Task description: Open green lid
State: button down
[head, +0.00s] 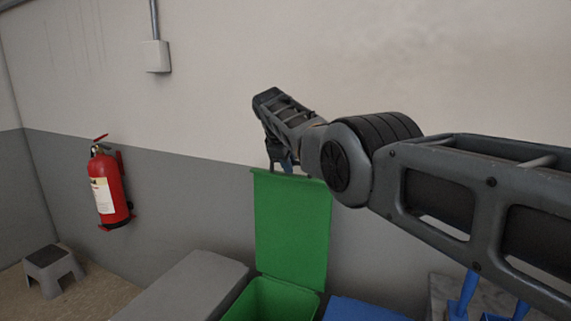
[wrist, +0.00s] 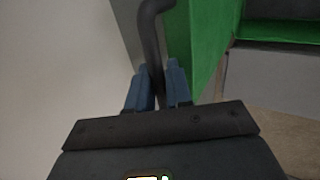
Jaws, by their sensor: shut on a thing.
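The green lid (head: 292,228) stands upright above the green bin (head: 272,300) in the head view, with the bin open below it. My gripper (head: 283,165) is at the top edge of the lid. In the wrist view, the lid (wrist: 188,42) is right of the fingers. The blue fingers of my gripper (wrist: 160,90) are closed around a dark curved bar, the handle (wrist: 151,40). Where the handle joins the lid is not clear.
A grey closed lid (head: 195,290) is left of the green bin, and a blue lid (head: 362,309) is right of it. A fire extinguisher (head: 109,188) hangs on the wall at left. A grey step stool (head: 52,268) stands on the floor.

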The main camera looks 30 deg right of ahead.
jog(key=shift+w+d, duration=0.3)
jog(key=shift+w, duration=0.05)
jog(key=c, duration=1.2)
grip_release()
jog(key=shift+s, duration=0.1)
jog(key=shift+b+v, duration=0.6)
jog(key=shift+v, duration=3.35)
